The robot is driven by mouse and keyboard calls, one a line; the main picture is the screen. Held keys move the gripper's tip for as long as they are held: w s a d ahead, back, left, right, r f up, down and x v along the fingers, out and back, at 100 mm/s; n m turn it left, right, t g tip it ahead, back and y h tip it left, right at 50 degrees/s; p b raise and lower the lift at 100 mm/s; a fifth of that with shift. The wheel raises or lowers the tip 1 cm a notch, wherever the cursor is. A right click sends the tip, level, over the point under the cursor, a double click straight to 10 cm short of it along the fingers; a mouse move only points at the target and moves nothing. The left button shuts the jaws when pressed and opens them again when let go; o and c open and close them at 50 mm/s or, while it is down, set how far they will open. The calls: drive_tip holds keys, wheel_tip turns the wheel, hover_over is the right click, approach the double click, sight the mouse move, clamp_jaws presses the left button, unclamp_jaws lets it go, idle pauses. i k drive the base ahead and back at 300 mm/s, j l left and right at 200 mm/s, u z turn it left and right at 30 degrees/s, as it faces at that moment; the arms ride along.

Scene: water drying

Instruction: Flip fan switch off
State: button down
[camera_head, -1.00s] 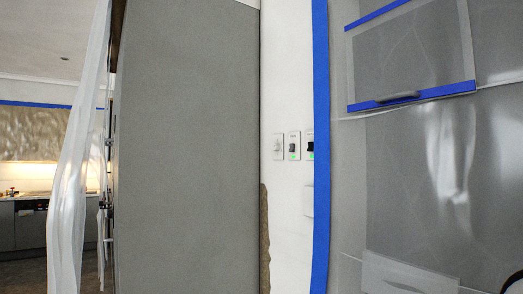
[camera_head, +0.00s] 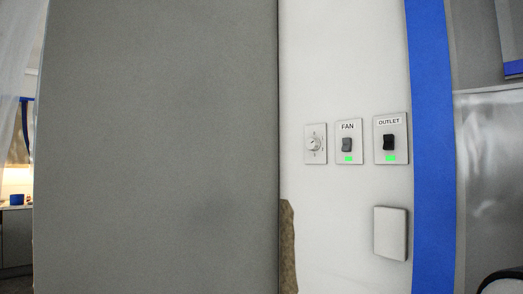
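The fan switch (camera_head: 347,145) is on a white wall plate labelled FAN, right of the picture's middle. It is a small dark grey rocker with a green light (camera_head: 348,158) lit below it. To its right is a black switch (camera_head: 389,142) on a plate labelled OUTLET, also with a green light. To its left is a plate with a round dial (camera_head: 314,144). My gripper does not show in the head view.
A large grey panel (camera_head: 160,140) fills the left and middle, its edge beside the white wall (camera_head: 340,60). A blank white box (camera_head: 390,233) sits below the switches. Blue tape (camera_head: 432,150) runs down the right, beside grey sheeting. A dark curved object (camera_head: 500,280) shows at the bottom right.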

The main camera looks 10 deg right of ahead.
sight(348, 142)
drive_tip(key=i+j+z, duration=0.1)
drive_tip(key=i+j, duration=0.6)
drive_tip(key=i, duration=0.1)
